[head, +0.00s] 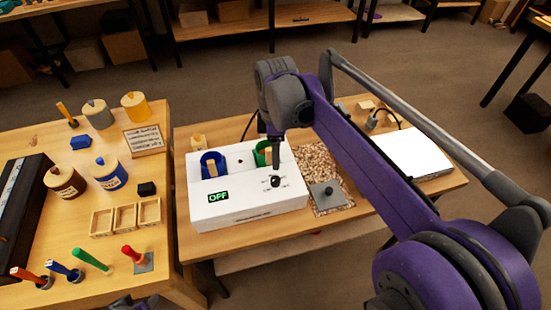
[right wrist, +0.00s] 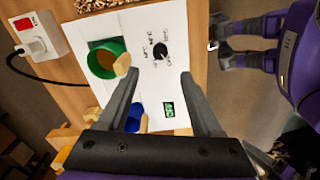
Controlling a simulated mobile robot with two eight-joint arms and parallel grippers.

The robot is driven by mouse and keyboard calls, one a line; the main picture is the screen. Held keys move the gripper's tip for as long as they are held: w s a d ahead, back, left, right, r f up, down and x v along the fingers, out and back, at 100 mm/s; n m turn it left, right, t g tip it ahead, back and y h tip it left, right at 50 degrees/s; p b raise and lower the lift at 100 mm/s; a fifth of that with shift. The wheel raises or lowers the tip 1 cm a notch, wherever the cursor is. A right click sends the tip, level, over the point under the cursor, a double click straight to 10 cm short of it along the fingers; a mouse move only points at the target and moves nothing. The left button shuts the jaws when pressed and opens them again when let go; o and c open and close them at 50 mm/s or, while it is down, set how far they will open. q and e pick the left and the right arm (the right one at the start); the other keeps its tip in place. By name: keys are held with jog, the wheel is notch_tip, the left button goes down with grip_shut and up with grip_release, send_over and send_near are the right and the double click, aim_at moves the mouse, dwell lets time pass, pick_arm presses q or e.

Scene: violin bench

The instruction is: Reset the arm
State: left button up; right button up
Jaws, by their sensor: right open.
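My right arm reaches in from the right in the head view, and its gripper (head: 277,150) hangs over the back of a white box. The right wrist view shows the gripper (right wrist: 160,78) with its two fingers apart and nothing between them. The white box (head: 238,213) has a green display (head: 218,197) reading OFF, a black knob (head: 275,181), a blue pot (head: 208,160) and a green pot (head: 262,150). The gripper is above the box near the green pot, partly covering it. My left gripper does not show clearly in either view.
The left table holds jars, a wooden tray (head: 124,217) and several coloured-handled tools. Right of the box are a speckled mat (head: 315,165) with a grey block (head: 327,195), and a white panel (head: 410,155). A power socket (right wrist: 38,36) with a cable shows in the wrist view.

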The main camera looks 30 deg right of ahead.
jog(key=shift+r, duration=0.1)
dwell(0.4)
jog(key=s+a+f+m+t, duration=0.2)
jog(key=s+a+f+m, duration=0.1)
jog(key=s+m, duration=0.3)
jog(key=s+a+f+m+t+p, duration=0.1)
jog(key=s+a+f+m+t, duration=0.2)
jog(key=s+f+m, duration=0.3)
jog(key=shift+s+a+f, duration=0.3)
jog(key=shift+s, duration=1.5)
